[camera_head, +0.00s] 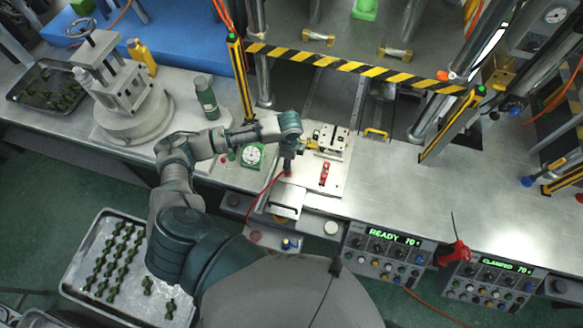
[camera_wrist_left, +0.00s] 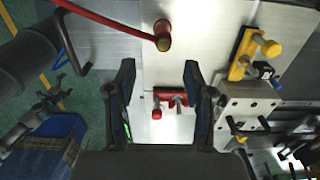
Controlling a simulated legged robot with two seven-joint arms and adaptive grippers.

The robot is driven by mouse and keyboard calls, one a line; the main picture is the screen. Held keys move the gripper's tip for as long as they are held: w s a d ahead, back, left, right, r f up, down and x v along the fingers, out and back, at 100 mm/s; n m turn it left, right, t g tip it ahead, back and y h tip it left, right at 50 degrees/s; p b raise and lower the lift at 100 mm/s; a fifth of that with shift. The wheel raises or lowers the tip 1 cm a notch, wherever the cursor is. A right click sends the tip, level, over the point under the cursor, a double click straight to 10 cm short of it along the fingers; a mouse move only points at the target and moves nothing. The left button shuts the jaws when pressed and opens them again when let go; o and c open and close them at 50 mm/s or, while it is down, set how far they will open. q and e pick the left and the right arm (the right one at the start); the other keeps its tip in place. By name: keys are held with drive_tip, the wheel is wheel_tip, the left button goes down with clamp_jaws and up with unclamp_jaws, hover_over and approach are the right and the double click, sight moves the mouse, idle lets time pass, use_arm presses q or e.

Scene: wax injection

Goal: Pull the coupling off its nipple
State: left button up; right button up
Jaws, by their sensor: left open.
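The coupling (camera_wrist_left: 163,38) is a red and brass round piece at the end of a red hose (camera_wrist_left: 105,17), over a pale metal plate in the left wrist view. Its nipple is hidden, so I cannot tell how it is seated. My left gripper (camera_wrist_left: 158,82) is open, its two dark fingers apart with nothing held between them. The coupling lies beyond the fingertips, between their lines. In the head view the left gripper (camera_head: 288,168) points down at the plate where the red hose (camera_head: 267,188) ends, and hides most of the coupling. My right gripper is not in view.
A red fitting with short posts (camera_head: 325,174) stands on the plate (camera_head: 310,186), right of the gripper. A metal block (camera_head: 331,140) and yellow clamp (camera_wrist_left: 252,52) are close by. The bench farther right (camera_head: 385,185) is clear.

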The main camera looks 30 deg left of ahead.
use_arm(q)
drive_tip(key=shift+s, duration=0.1)
drive_tip(key=shift+a+f, duration=0.35)
drive_tip(key=shift+a, duration=0.05)
drive_tip(key=f+b, duration=0.1)
drive_tip(key=b, duration=0.1)
drive_tip(key=a+f+b, duration=0.1)
drive_tip(key=shift+w+a+f, duration=0.1)
drive_tip(key=shift+w+f, duration=0.2)
drive_tip(key=f+b, duration=0.1)
drive_tip(key=b, duration=0.1)
drive_tip(key=d+f+b, duration=0.1)
drive_tip(key=b, duration=0.1)
drive_tip(key=shift+s+f, duration=0.15)
drive_tip(key=shift+f, duration=0.25)
drive_tip(key=shift+d+f+p, duration=0.2)
drive_tip(key=shift+f+p, duration=0.1)
drive_tip(key=shift+f, duration=0.05)
wheel_tip(320, 180, down, 2)
drive_tip(key=shift+d+f, duration=0.1)
drive_tip(key=shift+a+f, duration=0.2)
drive_tip(key=shift+a, duration=0.4)
drive_tip(key=shift+d, duration=0.35)
drive_tip(key=shift+d+r+p, duration=0.1)
drive_tip(key=shift+d+p, duration=0.05)
drive_tip(key=shift+p, duration=0.2)
drive_tip(key=shift+a, duration=0.3)
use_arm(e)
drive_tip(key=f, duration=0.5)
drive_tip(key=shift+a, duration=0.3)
